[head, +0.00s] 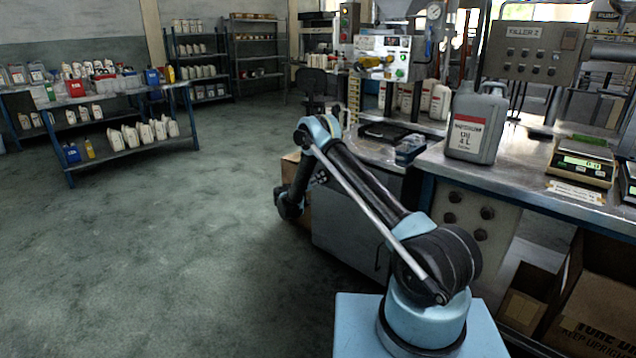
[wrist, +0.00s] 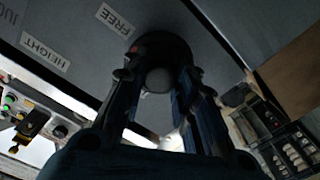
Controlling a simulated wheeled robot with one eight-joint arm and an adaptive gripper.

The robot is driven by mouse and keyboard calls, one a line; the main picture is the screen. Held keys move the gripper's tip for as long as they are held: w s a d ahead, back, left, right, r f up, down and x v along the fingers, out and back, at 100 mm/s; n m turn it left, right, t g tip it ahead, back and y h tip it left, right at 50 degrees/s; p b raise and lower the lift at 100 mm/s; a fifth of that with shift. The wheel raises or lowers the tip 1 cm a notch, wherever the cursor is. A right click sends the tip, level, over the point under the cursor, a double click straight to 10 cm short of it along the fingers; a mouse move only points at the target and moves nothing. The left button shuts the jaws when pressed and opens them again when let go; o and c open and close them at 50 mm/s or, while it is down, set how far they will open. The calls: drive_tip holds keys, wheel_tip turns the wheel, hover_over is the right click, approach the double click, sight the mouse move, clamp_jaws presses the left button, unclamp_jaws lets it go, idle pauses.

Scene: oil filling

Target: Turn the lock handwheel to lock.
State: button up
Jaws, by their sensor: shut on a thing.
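The lock handwheel (wrist: 158,50) is a dark round knob with a pale round middle and a small red mark at its upper left. In the wrist view it sits on a grey panel (wrist: 75,25) bearing the labels "FREE" (wrist: 116,20) and "HEIGHT" (wrist: 45,53). My gripper (wrist: 158,75) is shut on the handwheel, with one finger on each side of it. The fingers cover part of its rim. In the head view my arm reaches down beside the grey cabinet under the bench; I cannot make out the handwheel there.
A metal bench (head: 520,180) to the right of my arm carries a grey oil can (head: 476,125) and a scale (head: 582,160). Cardboard boxes (head: 600,290) stand below it. A table of bottles (head: 100,90) stands at the left. The floor (head: 170,240) between is clear.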

drive_tip(key=shift+a, duration=0.15)
drive_tip(key=n, duration=1.7)
drive_tip(key=shift+a, duration=0.2)
drive_tip(key=shift+f+n, duration=0.1)
drive_tip(key=shift+n, duration=0.4)
drive_tip(key=o, duration=1.1)
drive_tip(key=shift+f, duration=0.1)
drive_tip(key=shift+d, duration=0.1)
